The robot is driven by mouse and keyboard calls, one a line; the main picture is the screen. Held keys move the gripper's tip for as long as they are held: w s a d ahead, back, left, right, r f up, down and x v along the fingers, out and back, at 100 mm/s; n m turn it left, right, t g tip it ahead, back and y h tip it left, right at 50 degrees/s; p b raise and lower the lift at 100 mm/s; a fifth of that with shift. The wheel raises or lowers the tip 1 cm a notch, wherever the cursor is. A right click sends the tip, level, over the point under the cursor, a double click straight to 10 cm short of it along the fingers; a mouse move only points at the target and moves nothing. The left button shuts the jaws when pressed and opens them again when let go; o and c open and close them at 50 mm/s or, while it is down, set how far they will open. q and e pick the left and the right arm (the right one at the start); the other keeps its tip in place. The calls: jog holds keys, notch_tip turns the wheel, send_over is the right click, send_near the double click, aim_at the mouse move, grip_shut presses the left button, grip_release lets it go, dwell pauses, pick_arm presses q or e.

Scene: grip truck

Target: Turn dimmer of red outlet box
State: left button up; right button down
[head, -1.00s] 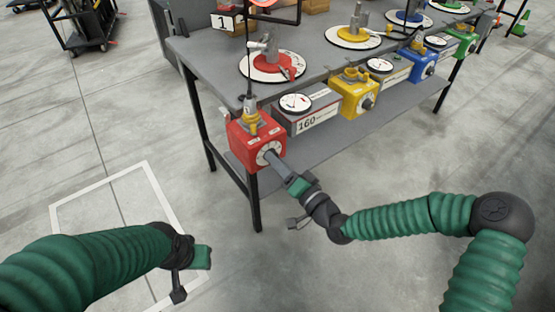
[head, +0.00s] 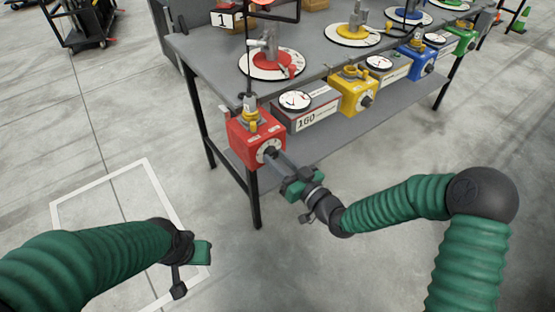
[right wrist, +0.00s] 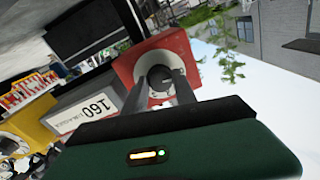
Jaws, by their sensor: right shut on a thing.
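The red outlet box (head: 250,138) hangs on the front of the bench at its near left corner. Its dimmer (head: 269,151) is a dark knob on a white dial facing front right. My right gripper (head: 276,157) is at the dial, its fingers shut on the knob. In the right wrist view the red box (right wrist: 135,62) fills the upper middle, and the fingers (right wrist: 160,82) lie on both sides of the dark knob (right wrist: 163,80). My left gripper (head: 190,268) hangs low at the left, away from the bench; its fingers are too unclear to read.
The grey bench (head: 225,62) carries red, yellow, blue and green valve stations. A gauge box marked 160 (head: 310,115) sits right of the red box, then a yellow box (head: 355,92). A bench leg (head: 254,200) stands below the red box. The floor in front is clear.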

jog(key=shift+s+f, duration=0.1)
jog(key=shift+f, duration=0.25)
jog(key=c, duration=1)
grip_release()
jog(key=shift+r, duration=0.15)
